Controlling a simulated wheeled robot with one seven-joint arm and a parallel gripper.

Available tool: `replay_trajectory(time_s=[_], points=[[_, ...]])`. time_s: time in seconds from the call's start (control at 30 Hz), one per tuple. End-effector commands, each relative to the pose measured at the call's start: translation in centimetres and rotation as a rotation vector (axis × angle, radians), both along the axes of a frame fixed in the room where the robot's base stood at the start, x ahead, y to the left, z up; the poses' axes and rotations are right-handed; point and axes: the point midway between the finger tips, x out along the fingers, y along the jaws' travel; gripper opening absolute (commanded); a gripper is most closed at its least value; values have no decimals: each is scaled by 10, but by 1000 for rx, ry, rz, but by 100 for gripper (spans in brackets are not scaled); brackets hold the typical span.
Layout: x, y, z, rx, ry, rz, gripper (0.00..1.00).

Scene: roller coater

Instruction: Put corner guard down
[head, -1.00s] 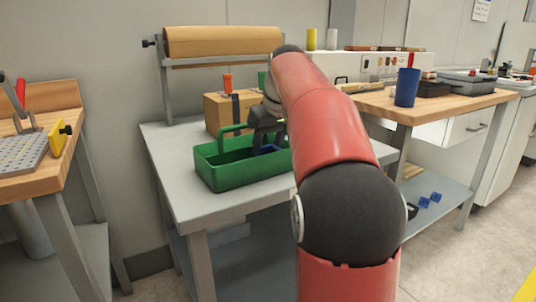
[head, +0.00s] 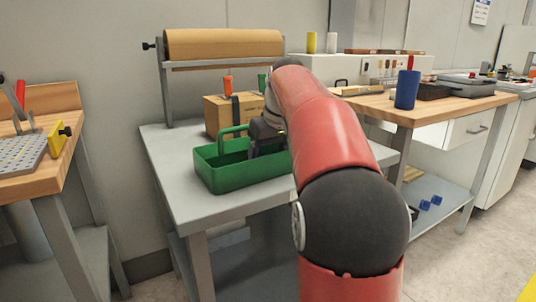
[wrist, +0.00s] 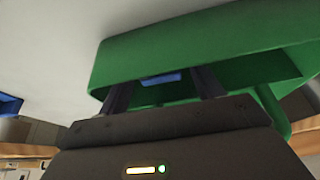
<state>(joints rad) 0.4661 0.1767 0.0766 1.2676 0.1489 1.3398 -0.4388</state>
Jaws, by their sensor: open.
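A blue piece, seemingly the corner guard (wrist: 160,78), shows in the wrist view between my fingertips, inside the green tote (wrist: 190,40). Only a small strip of it is visible, and I cannot tell whether it rests on the tote's floor. In the head view my gripper (head: 264,143) points down into the right part of the green tote (head: 240,178), and the blue piece is hidden. My gripper is open, with one finger on each side of the piece in the wrist view (wrist: 162,88).
The tote stands on a grey table (head: 185,190). Behind it are a cardboard box (head: 220,115) and a brown paper roll (head: 225,43). A blue cup (head: 407,88) stands on the wooden bench at right. Blue pieces (head: 430,202) lie on its lower shelf.

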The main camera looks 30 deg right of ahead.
Motion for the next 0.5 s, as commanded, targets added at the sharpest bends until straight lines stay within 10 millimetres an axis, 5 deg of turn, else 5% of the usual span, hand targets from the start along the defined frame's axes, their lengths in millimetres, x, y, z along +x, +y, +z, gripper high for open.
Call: replay_trajectory(time_s=[0.17, 0.5], points=[[-6, -1, 18, -2, -2, -1, 66], [-33, -2, 85, -1, -2, 0, 66]])
